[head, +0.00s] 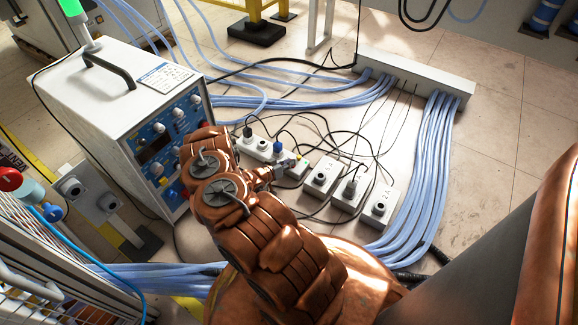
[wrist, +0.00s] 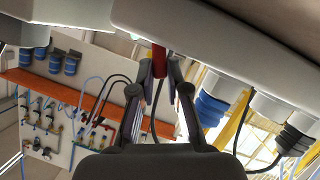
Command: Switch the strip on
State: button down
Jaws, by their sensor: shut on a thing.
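The white strip (head: 255,151) lies on the floor right of the heater cabinet, with a black plug and a blue plug (head: 278,147) in it. The red piece looks like a switch. Whether it is lit or pressed cannot be told.
The heater cabinet (head: 120,110) with knobs stands at left. Several white socket boxes (head: 350,190) stand right of the strip among loose black cables. Blue hoses (head: 425,180) run to a grey manifold (head: 415,77) behind. Bare floor lies at right.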

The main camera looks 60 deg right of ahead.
dwell(0.4)
jog(key=c, duration=1.4)
grip_release()
jog(key=shift+c, duration=0.2)
jog(key=shift+w, duration=0.1)
jog(key=v, duration=1.2)
jog(key=shift+f, duration=0.1)
